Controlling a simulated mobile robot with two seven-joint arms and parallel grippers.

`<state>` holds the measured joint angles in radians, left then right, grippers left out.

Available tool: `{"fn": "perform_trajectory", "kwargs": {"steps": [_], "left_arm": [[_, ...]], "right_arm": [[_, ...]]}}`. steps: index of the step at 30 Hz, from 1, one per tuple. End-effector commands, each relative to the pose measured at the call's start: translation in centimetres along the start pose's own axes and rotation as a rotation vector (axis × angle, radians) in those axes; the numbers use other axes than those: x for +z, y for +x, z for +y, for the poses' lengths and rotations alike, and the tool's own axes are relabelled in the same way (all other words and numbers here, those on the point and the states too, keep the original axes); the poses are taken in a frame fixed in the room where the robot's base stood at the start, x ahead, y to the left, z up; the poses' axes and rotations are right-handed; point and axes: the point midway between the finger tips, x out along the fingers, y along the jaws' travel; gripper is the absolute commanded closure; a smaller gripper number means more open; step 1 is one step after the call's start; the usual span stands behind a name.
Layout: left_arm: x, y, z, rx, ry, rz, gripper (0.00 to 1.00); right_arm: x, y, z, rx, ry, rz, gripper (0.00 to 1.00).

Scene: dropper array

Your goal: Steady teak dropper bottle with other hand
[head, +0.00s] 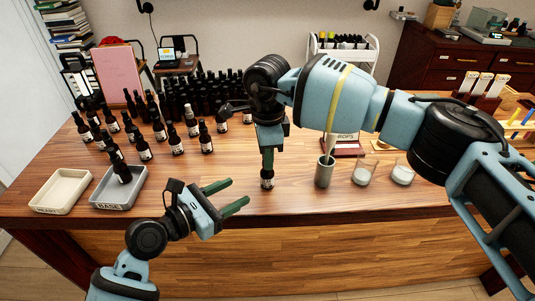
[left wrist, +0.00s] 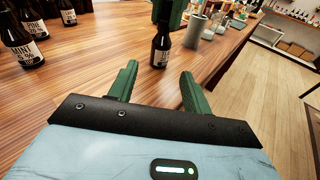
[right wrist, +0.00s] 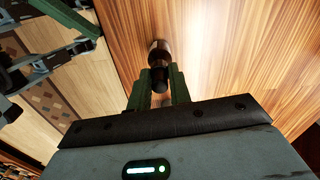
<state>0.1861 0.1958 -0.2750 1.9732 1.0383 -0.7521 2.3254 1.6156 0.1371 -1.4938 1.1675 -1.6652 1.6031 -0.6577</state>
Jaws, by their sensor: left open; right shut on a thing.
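A small dark dropper bottle (head: 267,182) with a white label stands upright near the front edge of the wooden table. I take it for the teak one, but its label is too small to read. My right gripper (head: 268,158) points down from above and is shut on the bottle's top; the right wrist view shows the bottle (right wrist: 158,52) between its fingers. My left gripper (head: 239,191) is open and empty, just left of the bottle and apart from it. In the left wrist view the bottle (left wrist: 160,47) stands ahead, beyond the open fingers (left wrist: 158,72).
A grey tray (head: 104,205) holding a bottle and an empty cream tray (head: 60,208) lie at the left. Several dark bottles (head: 177,143) stand behind. A metal cup (head: 324,177) and glass beakers (head: 363,175) stand to the right.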

Motion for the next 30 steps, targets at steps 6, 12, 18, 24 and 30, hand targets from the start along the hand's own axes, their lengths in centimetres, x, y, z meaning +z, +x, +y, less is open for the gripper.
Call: {"fn": "perform_trajectory", "kwargs": {"steps": [6, 12, 18, 24, 30], "left_arm": [[0.1, 0.3, 0.1, -0.018, -0.075, 0.005, 0.51], [0.1, 0.6, 0.1, -0.018, -0.076, 0.005, 0.51], [0.2, 2.3, 0.0, -0.019, -0.075, 0.003, 0.51], [0.2, 4.8, 0.0, -0.018, -0.073, 0.004, 0.51], [0.2, 7.4, -0.1, -0.018, -0.074, 0.003, 0.51]], "right_arm": [[0.0, 0.0, 0.0, 0.000, 0.000, 0.000, 1.00], [0.0, 0.0, 0.0, 0.000, 0.000, 0.000, 1.00], [0.0, 0.0, 0.0, -0.001, 0.000, 0.000, 1.00], [0.0, 0.0, 0.0, -0.001, 0.000, 0.000, 1.00], [0.0, 0.0, 0.0, -0.001, 0.000, 0.000, 1.00]]}}
